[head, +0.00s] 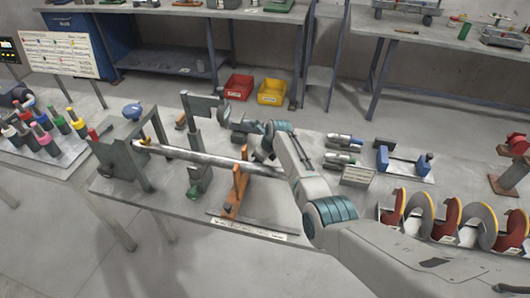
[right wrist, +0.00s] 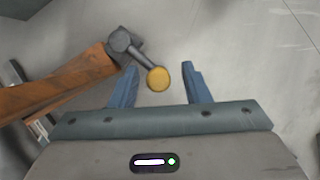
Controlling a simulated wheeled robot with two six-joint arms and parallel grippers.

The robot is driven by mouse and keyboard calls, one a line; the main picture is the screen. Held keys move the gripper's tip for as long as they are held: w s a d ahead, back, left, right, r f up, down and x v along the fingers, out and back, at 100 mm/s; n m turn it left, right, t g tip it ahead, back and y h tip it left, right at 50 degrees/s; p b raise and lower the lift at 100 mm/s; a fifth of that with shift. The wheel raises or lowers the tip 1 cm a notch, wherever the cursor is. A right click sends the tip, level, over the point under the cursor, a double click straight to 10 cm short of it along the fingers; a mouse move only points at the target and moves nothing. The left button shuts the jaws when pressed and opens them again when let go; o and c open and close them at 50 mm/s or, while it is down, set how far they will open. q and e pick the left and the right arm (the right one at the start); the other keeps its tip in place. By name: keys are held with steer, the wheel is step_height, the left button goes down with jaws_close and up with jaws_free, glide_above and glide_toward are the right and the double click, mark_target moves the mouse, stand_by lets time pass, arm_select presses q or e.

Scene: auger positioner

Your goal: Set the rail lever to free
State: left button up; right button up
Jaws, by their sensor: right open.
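The rail lever (right wrist: 141,62) shows in the right wrist view as a short dark arm with a round grey pivot and a yellow knob at its end. It sits by an orange support (right wrist: 60,88), which also stands upright in the head view (head: 235,190) under a long metal rod (head: 195,155). My right gripper (right wrist: 160,76) is open. The knob appears between its blue fingertips, nearer the left one; I cannot tell whether they touch. In the head view my right arm hides the lever and most of the gripper. My left gripper is not in view.
A dark rail (head: 240,226) with a label runs along the table's front. A green-footed stand (head: 198,180) is left of the orange support.

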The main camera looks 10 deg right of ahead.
steer(key=v, duration=1)
steer(key=shift+r+b, duration=0.2)
steer(key=shift+b, duration=0.1)
steer(key=shift+d, duration=0.1)
